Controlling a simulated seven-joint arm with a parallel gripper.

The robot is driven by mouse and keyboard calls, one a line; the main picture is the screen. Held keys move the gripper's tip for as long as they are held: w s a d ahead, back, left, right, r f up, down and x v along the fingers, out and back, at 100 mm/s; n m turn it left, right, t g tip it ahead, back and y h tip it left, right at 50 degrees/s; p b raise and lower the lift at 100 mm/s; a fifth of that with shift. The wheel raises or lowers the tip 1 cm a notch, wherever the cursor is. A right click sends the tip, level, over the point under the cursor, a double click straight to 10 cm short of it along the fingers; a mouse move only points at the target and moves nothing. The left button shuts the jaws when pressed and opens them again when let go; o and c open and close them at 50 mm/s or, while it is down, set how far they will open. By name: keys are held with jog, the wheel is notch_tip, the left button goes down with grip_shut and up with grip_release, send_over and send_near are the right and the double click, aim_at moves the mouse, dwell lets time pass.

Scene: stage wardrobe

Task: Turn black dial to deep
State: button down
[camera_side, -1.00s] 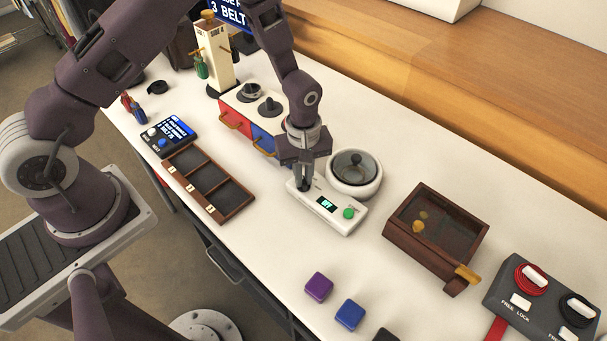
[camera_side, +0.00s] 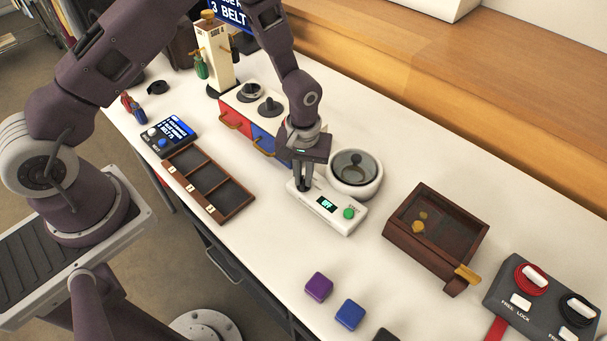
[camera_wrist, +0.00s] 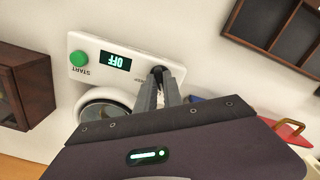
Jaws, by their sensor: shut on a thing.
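The white control unit (camera_side: 345,224) lies on the table with a green START button (camera_side: 349,213) and a small display (camera_side: 326,204). The display reads OFF in the wrist view (camera_wrist: 115,61). My gripper (camera_side: 304,188) points down at the unit's left end and is shut on the black dial (camera_wrist: 158,70). The fingers mostly hide the dial, so I cannot read its pointer. Lettering beside the dial is partly covered in the wrist view.
A round white pot with a glass lid (camera_side: 373,188) stands right behind the unit. A brown glass-topped box (camera_side: 395,233) is to the right. Purple (camera_side: 319,286) and blue (camera_side: 350,314) blocks lie in front. A compartment tray (camera_side: 241,206) is at left; table between is clear.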

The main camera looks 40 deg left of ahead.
aim_at(303, 180)
jog(key=m, duration=0.4)
jog(key=shift+m, duration=0.3)
jog(key=m, duration=0.4)
jog(key=shift+m, duration=0.3)
jog(key=m, duration=0.4)
jog(key=shift+m, duration=2.5)
jog(key=c, duration=1.5)
grip_release()
notch_tip(303, 180, up, 7)
jog(key=shift+r, duration=0.1)
